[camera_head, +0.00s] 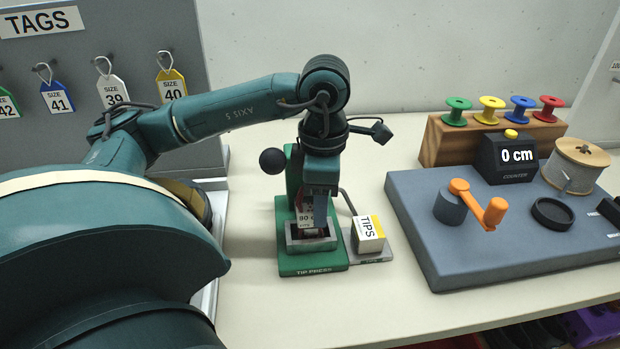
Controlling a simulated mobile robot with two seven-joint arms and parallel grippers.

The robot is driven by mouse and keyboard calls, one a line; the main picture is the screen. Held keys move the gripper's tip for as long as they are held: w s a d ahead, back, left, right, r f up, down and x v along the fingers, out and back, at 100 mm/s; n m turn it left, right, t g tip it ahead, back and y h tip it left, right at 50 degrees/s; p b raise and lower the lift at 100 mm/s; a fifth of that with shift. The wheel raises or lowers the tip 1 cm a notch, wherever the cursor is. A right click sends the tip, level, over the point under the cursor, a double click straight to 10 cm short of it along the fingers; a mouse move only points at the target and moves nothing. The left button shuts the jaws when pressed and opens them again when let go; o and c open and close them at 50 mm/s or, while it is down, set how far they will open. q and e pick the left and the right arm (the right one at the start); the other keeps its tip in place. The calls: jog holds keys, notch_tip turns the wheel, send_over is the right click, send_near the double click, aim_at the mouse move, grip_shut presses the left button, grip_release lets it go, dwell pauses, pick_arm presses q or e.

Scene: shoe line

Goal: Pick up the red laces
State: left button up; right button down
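My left gripper (318,212) points straight down over the grey tray of the green tip press (283,262). My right gripper is not in view.
A TIPS box (369,233) stands right of the press. Further right is a blue-grey counter station (450,262) with an orange crank (478,203), a "0 cm" display (512,156) and a spool (576,164). Coloured spools stand on a wooden block (445,145). Size tags hang on a grey board (120,50).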

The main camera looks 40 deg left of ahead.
pick_arm(q)
grip_shut()
jog(key=shift+r, duration=0.15)
dwell(0.4)
